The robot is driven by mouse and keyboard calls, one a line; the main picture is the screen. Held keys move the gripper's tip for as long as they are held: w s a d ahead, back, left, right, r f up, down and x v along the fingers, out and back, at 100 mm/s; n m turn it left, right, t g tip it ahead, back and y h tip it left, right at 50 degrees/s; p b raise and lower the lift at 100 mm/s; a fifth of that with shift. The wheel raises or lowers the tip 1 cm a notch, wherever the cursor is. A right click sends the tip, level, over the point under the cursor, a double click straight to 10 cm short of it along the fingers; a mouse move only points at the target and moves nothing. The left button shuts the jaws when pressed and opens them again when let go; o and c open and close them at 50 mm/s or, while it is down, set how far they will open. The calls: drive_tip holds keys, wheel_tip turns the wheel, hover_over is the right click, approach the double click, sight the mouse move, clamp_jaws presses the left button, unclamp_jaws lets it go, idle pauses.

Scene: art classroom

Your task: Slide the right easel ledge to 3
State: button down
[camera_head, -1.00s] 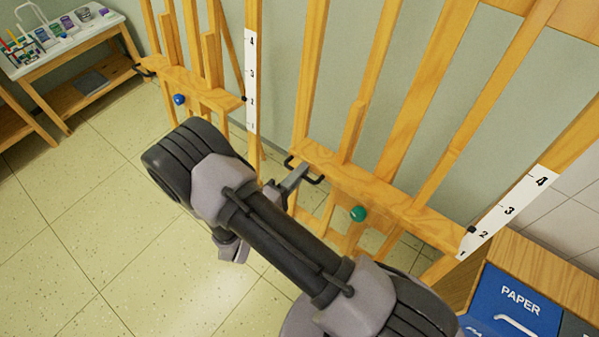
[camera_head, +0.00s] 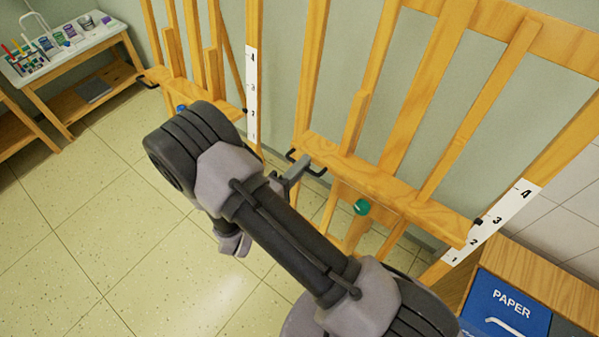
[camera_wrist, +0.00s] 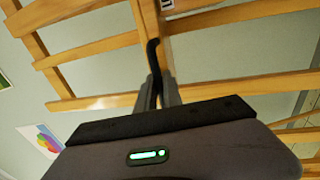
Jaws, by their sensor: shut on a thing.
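The right easel's wooden ledge (camera_head: 400,196) has a black bar handle (camera_head: 317,172) at its left end and a green knob (camera_head: 362,207) on its front. The black pointer (camera_head: 478,221) at its right end stands close to the 3 mark on the white number scale (camera_head: 510,208). My gripper (camera_head: 292,177) is at the handle, partly hidden by my arm. In the wrist view, my gripper's fingers (camera_wrist: 158,92) are shut on the black handle (camera_wrist: 153,55).
The left easel has its own scale (camera_head: 252,95) and blue knob (camera_head: 181,108), partly behind my arm. A blue PAPER bin (camera_head: 508,300) stands below the right easel at right. A supply table (camera_head: 75,50) is at the back left. Floor at left is clear.

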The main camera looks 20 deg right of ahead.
wheel_tip(320, 180, up, 3)
drive_tip(key=shift+w+d+f+p, duration=0.1)
drive_tip(key=shift+w+d+p, duration=0.05)
drive_tip(key=shift+p, duration=0.25)
drive_tip(key=c, duration=1.5)
unclamp_jaws()
drive_tip(key=shift+f, duration=0.1)
drive_tip(key=p+v, duration=0.2)
drive_tip(key=v, duration=1.5)
